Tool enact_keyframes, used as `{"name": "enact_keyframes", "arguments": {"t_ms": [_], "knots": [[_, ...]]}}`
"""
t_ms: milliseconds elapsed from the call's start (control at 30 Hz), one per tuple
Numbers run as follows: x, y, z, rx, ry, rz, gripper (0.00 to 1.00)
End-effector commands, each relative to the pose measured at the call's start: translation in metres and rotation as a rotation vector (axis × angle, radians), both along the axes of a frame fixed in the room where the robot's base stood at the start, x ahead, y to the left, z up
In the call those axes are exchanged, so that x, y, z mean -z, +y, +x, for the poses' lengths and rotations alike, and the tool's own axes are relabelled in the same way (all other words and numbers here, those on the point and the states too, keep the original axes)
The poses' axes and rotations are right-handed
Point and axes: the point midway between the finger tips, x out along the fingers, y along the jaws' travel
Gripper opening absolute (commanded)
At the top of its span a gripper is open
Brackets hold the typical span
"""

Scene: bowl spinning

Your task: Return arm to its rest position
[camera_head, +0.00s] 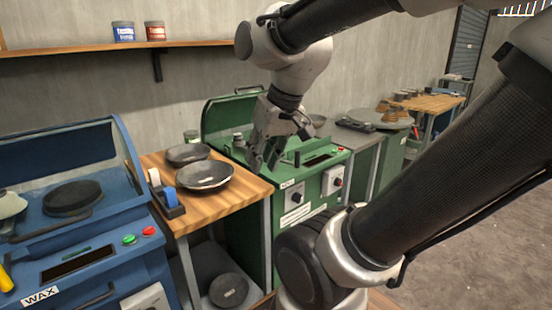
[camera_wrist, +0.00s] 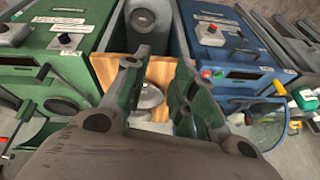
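My gripper (camera_head: 263,163) hangs from my raised arm in front of the green machine (camera_head: 322,187), with its fingers pointing down. In the wrist view its two fingers (camera_wrist: 158,72) stand apart with nothing held between them. Two dark bowls lie on the wooden table to the left of the gripper: a larger one (camera_head: 205,175) near the front and a smaller one (camera_head: 188,154) behind it. In the wrist view a bowl (camera_wrist: 149,97) shows on the table beyond the fingers, partly hidden by them.
The blue wax machine (camera_head: 100,262) stands left of the wooden table (camera_head: 245,193). A tape dispenser (camera_head: 168,195) sits at the table's left edge. A round dark object (camera_head: 228,291) lies on the shelf below. A wall shelf (camera_head: 100,47) holds two cans. Open floor (camera_head: 470,215) lies at right.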

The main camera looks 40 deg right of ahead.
Motion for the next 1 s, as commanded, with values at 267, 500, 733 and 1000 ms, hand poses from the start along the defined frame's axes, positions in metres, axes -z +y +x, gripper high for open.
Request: {"name": "enact_keyframes", "arguments": {"t_ms": [267,500,733,1000], "knots": [[-0.004,-0.013,-0.034,-0.114,0.0,-0.133,0.27],[-0.004,-0.013,-0.034,-0.113,0.0,-0.131,0.27],[-0.004,-0.013,-0.033,-0.112,0.0,-0.13,0.27],[-0.004,-0.013,-0.033,-0.112,0.0,-0.13,0.27]]}}
